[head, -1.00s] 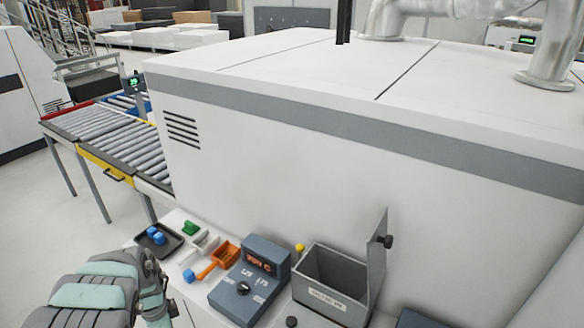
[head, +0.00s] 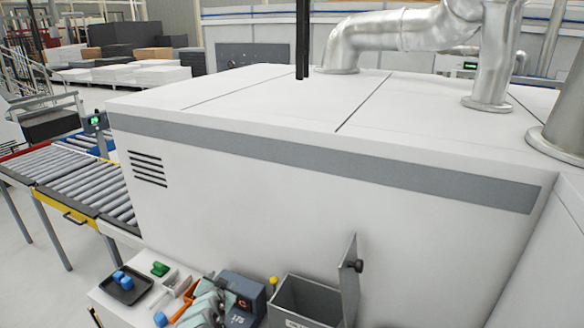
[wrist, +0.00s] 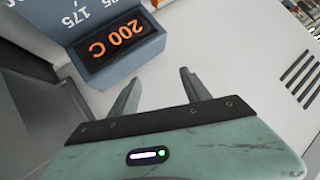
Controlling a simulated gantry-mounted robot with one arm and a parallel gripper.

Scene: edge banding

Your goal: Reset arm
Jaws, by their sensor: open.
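My gripper (wrist: 160,95) is open and empty in the wrist view, its two grey fingers apart in front of the white machine side. In the head view part of my arm (head: 205,308) shows at the bottom, in front of the blue-grey control box (head: 240,287). The fingertips cannot be made out there. The control box's display (wrist: 118,46) reads 200 C in the wrist view, upside down, beyond the left finger.
A grey bin (head: 305,300) with its lid up stands right of the control box. A black tray (head: 127,285) with blue pieces, a green piece (head: 160,269) and an orange scoop (head: 187,300) lie left. The large white machine (head: 300,195) stands behind; a roller conveyor (head: 85,185) is at left.

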